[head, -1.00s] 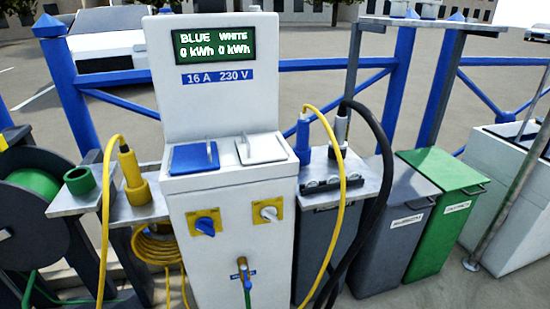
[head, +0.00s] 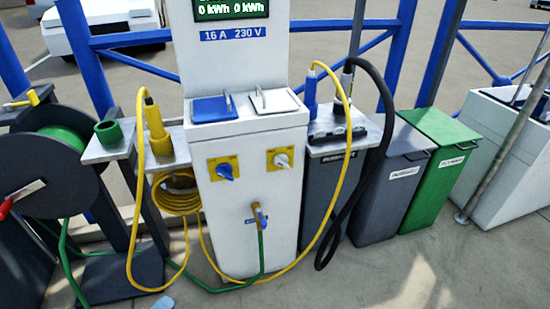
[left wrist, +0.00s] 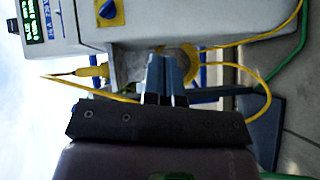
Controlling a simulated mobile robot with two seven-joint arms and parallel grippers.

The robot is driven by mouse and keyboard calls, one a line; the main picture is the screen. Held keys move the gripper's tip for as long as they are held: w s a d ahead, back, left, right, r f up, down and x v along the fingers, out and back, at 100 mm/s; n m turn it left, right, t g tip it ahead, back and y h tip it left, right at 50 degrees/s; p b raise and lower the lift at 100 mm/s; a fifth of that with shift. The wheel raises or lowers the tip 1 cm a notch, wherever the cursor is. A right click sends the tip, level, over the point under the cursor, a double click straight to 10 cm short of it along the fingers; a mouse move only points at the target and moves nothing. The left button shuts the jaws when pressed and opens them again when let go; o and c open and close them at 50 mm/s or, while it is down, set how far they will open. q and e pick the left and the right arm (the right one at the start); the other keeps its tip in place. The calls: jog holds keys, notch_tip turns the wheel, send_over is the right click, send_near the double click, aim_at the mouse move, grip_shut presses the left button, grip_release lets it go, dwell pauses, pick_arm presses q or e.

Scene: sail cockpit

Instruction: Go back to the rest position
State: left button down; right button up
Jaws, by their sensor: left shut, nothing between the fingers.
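My left gripper (head: 163,302) shows only as a small light-blue tip at the bottom edge of the head view, low in front of the pedestal. In the left wrist view its two fingers (left wrist: 164,66) are together, shut and empty. Behind them in that view are the pedestal's side, a yellow plug and yellow cable. The white power pedestal (head: 245,190) stands upright in the middle of the head view, with a blue and a white socket lid, both down. My right gripper is not in view.
A hose reel (head: 60,165) stands at left. A yellow plug (head: 156,130) stands on the left shelf, with coiled yellow cable below. A blue plug (head: 311,95) stands on the right shelf. Grey (head: 390,200) and green (head: 432,165) bins stand right. Open paving (head: 420,270) lies in front.

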pick_arm(q)
jog(key=w+a+r+m+g, duration=0.1)
jog(key=a+r+m, duration=0.15)
jog(key=a, duration=0.65)
jog(key=s+r+m+g+y, duration=0.2)
jog(key=s+m+g+y, duration=0.1)
jog(key=s+m, duration=0.9)
jog(key=s+r+m+g+y, duration=0.25)
jog(key=s+m, duration=0.55)
jog(key=s, duration=0.7)
jog(key=d+f+n+t+y, duration=0.1)
jog(key=d+n+t+y, duration=0.1)
jog(key=d+n, duration=0.7)
notch_tip(320, 180, up, 10)
jog(key=a+n+p, duration=0.1)
jog(key=n+p, duration=0.1)
jog(key=p, duration=1.3)
jog(key=shift+a+r+t, duration=0.15)
jog(key=shift+a+t, duration=0.1)
jog(key=shift+t, duration=0.1)
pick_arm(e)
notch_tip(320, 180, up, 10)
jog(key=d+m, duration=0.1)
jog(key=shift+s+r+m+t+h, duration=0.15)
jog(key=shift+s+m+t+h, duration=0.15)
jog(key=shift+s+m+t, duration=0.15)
